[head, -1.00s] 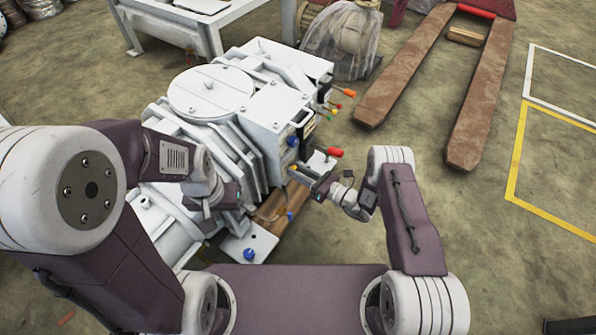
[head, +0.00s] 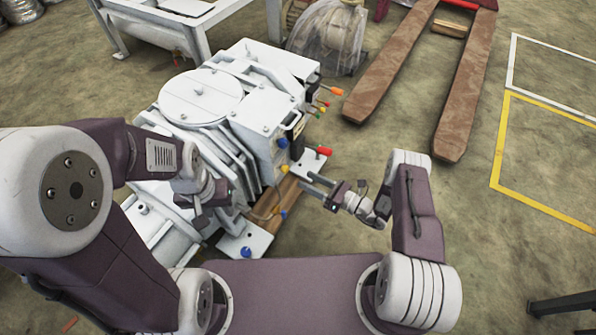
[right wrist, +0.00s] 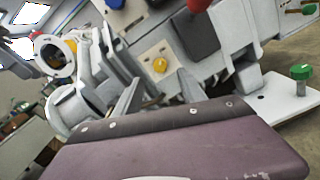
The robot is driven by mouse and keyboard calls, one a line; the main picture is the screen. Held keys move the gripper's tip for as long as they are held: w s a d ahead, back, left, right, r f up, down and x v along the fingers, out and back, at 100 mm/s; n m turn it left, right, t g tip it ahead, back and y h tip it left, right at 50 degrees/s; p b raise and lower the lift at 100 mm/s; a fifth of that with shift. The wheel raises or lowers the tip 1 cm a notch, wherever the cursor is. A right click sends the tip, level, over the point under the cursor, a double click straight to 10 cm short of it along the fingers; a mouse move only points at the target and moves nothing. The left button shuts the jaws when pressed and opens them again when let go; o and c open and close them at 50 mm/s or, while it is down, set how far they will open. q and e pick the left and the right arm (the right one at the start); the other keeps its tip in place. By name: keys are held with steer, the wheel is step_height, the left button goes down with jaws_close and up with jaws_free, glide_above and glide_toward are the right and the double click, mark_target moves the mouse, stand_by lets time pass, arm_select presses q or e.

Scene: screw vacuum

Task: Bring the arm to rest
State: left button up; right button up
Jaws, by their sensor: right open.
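My right gripper (head: 315,187) is open and empty in the head view, in front of the machine's control side and apart from it. Its fingers also show in the right wrist view (right wrist: 140,97), spread apart. My left gripper (head: 207,207) hangs beside the machine's lower left; its fingers are too dark and small to read. The white vacuum machine (head: 258,113) stands in the middle, with a round lid (head: 199,97) on top. A red-tipped lever (head: 323,152) sticks out near my right gripper. A yellow knob (right wrist: 160,65) shows on its panel in the right wrist view.
Several small coloured knobs and levers, among them an orange one (head: 337,92), stick out from the machine's right side. A brown pallet jack (head: 467,90) lies at the upper right. A wrapped reel (head: 330,38) stands behind the machine.

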steer(key=shift+s+d, duration=0.3)
steer(key=shift+d, duration=0.1)
steer(key=s+a+r+n+g+p, duration=0.1)
steer(key=s+a+r+n+g, duration=0.4)
steer(key=s+r+n+g, duration=0.3)
steer(key=s+d+r+n+g+h+p, duration=0.2)
steer(key=s+d+r+n+g+h, duration=0.3)
steer(key=s+d+r+n+h, duration=0.65)
steer(key=w+d+r+n+t+h, duration=0.2)
steer(key=w+d+n+t+h, duration=0.15)
steer(key=n, duration=0.55)
step_height(320, 180, up, 38)
steer(key=p, duration=3.8)
steer(key=shift+s+d+t+p, duration=0.15)
steer(key=shift+s+t+p, duration=0.05)
steer(key=shift+t+p, duration=0.15)
